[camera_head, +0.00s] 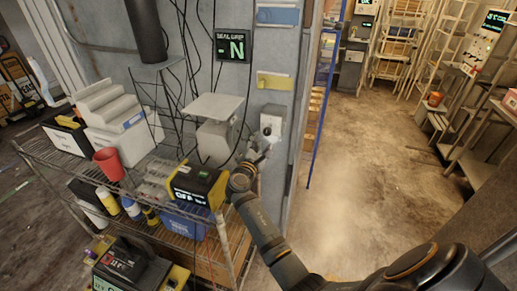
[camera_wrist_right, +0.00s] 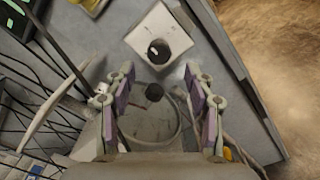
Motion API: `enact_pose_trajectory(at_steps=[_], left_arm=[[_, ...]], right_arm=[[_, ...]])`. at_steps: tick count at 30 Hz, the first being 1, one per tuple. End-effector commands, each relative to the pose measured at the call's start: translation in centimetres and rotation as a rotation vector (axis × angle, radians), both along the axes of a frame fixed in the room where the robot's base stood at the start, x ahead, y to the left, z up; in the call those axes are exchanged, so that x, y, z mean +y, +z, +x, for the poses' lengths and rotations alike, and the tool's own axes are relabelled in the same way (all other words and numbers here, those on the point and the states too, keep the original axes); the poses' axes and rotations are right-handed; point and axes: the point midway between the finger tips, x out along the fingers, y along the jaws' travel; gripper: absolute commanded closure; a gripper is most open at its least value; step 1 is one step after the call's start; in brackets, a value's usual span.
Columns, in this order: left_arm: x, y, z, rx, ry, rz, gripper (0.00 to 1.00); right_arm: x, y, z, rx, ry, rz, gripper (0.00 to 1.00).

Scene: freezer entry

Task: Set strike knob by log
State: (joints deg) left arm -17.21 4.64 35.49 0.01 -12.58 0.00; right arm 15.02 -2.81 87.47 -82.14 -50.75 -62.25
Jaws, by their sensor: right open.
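The strike knob (camera_head: 268,131) is a small black round knob on a white square box (camera_head: 277,119) on the grey wall by the doorway. In the right wrist view the knob (camera_wrist_right: 159,50) shows a white mark and lies beyond the fingertips. My right gripper (camera_head: 262,144) is just in front of the box. In the right wrist view its fingers (camera_wrist_right: 159,78) are spread apart with nothing between their tips. A yellow label (camera_head: 275,81) and a blue-headed sheet (camera_head: 278,15) hang above the box; I cannot tell which is the log. My left gripper is out of view.
A dark display (camera_head: 233,46) reading "N" is on the wall, with loose cables beside it. A wire shelf (camera_head: 150,233) with a red cup (camera_head: 109,163) and a yellow-black device (camera_head: 196,185) stands below left. The floor (camera_head: 350,150) through the doorway is clear.

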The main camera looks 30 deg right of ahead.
Motion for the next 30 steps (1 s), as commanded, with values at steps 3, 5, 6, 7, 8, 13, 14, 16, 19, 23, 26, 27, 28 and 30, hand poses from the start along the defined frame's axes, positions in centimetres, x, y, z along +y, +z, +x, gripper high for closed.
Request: enact_pose_trajectory(at_steps=[3, 5, 6, 7, 8, 13, 14, 16, 19, 23, 26, 27, 28, 30], left_arm=[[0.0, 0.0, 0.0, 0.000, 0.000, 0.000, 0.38], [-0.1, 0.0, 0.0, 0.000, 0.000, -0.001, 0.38], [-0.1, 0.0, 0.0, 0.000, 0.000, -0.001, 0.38], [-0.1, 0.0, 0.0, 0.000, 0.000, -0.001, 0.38], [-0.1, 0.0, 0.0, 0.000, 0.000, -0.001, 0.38], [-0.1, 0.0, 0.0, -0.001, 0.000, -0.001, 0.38], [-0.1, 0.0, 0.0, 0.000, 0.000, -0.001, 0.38], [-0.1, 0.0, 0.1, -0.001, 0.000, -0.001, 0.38], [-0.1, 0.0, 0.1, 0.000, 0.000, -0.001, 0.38], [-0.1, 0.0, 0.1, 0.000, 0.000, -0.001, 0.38], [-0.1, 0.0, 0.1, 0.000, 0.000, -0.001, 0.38], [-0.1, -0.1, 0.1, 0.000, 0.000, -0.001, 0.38], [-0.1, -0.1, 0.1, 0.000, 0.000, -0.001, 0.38], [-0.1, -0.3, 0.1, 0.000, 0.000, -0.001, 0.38]], right_arm=[[1.8, -0.1, -1.6, 0.000, 0.000, 0.003, 0.46], [2.5, -0.1, -2.1, 0.001, 0.001, 0.003, 0.46], [2.9, -0.1, -2.4, 0.001, 0.001, 0.001, 0.46], [3.0, -0.1, -2.5, 0.000, 0.001, 0.002, 0.46], [3.2, -0.1, -2.7, 0.001, 0.001, 0.001, 0.46], [3.4, 0.0, -2.9, 0.000, 0.001, -0.001, 0.46], [3.4, 0.0, -2.9, 0.000, 0.001, -0.001, 0.46], [3.4, 0.0, -2.8, 0.000, 0.001, -0.001, 0.46], [3.4, 0.0, -2.8, 0.000, 0.001, -0.001, 0.46], [3.4, 0.0, -2.8, 0.000, 0.001, -0.001, 0.46], [3.5, -0.8, -2.8, 0.005, 0.010, 0.012, 0.46], [3.6, -1.9, -2.7, 0.013, 0.021, 0.033, 0.46], [3.8, -3.3, -2.6, 0.022, 0.034, 0.057, 0.46], [4.4, -7.7, -2.6, 0.049, 0.073, 0.145, 0.46]])
